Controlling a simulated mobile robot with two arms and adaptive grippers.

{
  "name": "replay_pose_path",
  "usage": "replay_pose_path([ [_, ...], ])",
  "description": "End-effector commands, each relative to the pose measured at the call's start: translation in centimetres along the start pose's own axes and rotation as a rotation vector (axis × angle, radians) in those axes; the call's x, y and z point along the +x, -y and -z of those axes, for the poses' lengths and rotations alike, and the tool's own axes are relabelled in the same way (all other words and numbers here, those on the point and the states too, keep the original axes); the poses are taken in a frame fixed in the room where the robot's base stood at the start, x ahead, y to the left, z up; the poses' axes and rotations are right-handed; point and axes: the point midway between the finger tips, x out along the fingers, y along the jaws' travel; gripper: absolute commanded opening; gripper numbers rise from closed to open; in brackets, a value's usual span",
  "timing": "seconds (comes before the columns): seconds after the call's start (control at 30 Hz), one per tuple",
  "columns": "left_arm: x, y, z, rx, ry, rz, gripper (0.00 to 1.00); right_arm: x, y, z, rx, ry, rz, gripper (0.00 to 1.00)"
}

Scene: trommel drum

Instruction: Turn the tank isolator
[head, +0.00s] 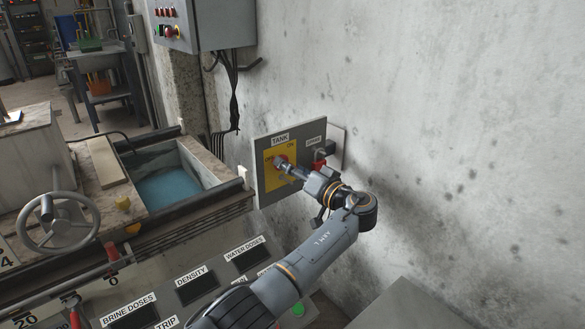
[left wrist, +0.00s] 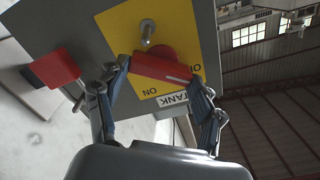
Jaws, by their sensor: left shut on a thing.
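The tank isolator is a red handle (left wrist: 165,67) on a yellow plate (left wrist: 122,32), marked ON and OFF, under a TANK label (head: 280,139). The plate is fixed to a grey wall panel. My left gripper (left wrist: 160,72) has its two fingers at opposite ends of the red handle and is shut on it. In the left wrist view the handle's bar lies nearly level, slightly tilted. In the head view my left gripper (head: 284,168) reaches the yellow plate and partly hides the handle. My right gripper is not in view.
A second red handle (left wrist: 52,68) sits close beside on the same grey panel. A metal stud or loop (left wrist: 147,33) stands out from the yellow plate. A grey control box (head: 205,22) hangs above left. A handwheel (head: 58,222) and an open water tank (head: 172,187) are at the left.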

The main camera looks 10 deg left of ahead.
Motion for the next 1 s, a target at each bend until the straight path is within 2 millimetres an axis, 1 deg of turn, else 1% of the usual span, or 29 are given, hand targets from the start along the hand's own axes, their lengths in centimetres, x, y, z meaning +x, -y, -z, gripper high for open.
replay_pose_path([
  [0.03,0.1,0.1,0.3,-0.003,-0.005,0.001,0.36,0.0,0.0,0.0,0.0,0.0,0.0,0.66],
  [0.17,0.1,0.1,0.3,-0.004,-0.005,0.001,0.36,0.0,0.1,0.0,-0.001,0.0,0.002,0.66],
  [0.2,0.1,0.1,0.3,-0.004,-0.005,0.002,0.72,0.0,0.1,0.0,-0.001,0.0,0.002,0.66],
  [0.3,0.1,0.1,0.2,-0.004,-0.004,0.002,0.91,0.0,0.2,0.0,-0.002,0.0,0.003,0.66],
  [0.67,-0.2,0.0,0.1,-0.003,-0.002,0.0,0.91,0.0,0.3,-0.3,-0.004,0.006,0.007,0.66],
  [0.77,-1.1,-0.1,0.1,-0.003,-0.003,-0.002,0.91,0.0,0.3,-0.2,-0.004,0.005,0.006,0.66],
  [1.0,-5.1,-0.1,0.1,-0.004,-0.003,-0.003,0.91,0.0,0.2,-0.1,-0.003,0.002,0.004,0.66],
])
